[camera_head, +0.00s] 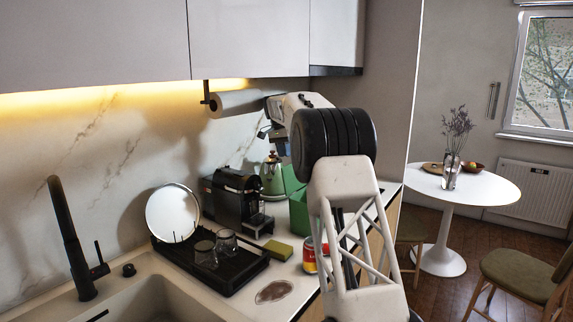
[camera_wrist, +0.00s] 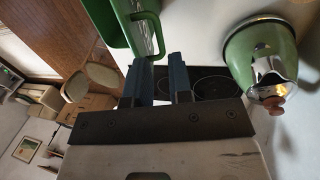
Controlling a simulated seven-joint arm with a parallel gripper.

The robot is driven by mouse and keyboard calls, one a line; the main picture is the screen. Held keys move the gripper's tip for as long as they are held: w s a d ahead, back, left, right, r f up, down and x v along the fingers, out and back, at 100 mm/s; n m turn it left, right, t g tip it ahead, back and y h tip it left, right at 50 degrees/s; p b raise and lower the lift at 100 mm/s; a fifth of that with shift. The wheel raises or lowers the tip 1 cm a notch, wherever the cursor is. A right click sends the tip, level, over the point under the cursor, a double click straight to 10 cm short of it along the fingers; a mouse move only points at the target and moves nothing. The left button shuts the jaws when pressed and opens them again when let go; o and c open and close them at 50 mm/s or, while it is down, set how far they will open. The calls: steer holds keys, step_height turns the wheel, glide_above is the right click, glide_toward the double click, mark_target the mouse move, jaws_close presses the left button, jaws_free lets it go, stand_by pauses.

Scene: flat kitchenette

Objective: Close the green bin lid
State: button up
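The green bin (camera_head: 299,214) stands on the counter beyond the soda can, partly hidden by my arm. A green panel (camera_head: 290,180), which looks like its raised lid, shows behind it next to the kettle. In the wrist view the green bin (camera_wrist: 108,18) is at the top, with a slotted green rim or handle (camera_wrist: 148,36) close to my fingertips. My gripper (camera_wrist: 166,66) is open, with a gap between its two dark fingers and nothing held. The left finger looks near or against the green part; contact cannot be told. In the head view my gripper (camera_head: 279,146) is partly hidden.
A green kettle (camera_wrist: 262,58) stands close to the right of my fingers. A coffee machine (camera_head: 238,200), dish rack (camera_head: 208,262), sponge (camera_head: 278,250) and red can (camera_head: 310,255) share the counter. A paper towel roll (camera_head: 237,103) hangs above.

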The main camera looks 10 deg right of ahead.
mark_target(292, 177)
steer(key=shift+x, duration=2.4)
steer(key=shift+c, duration=0.5)
jaws_close()
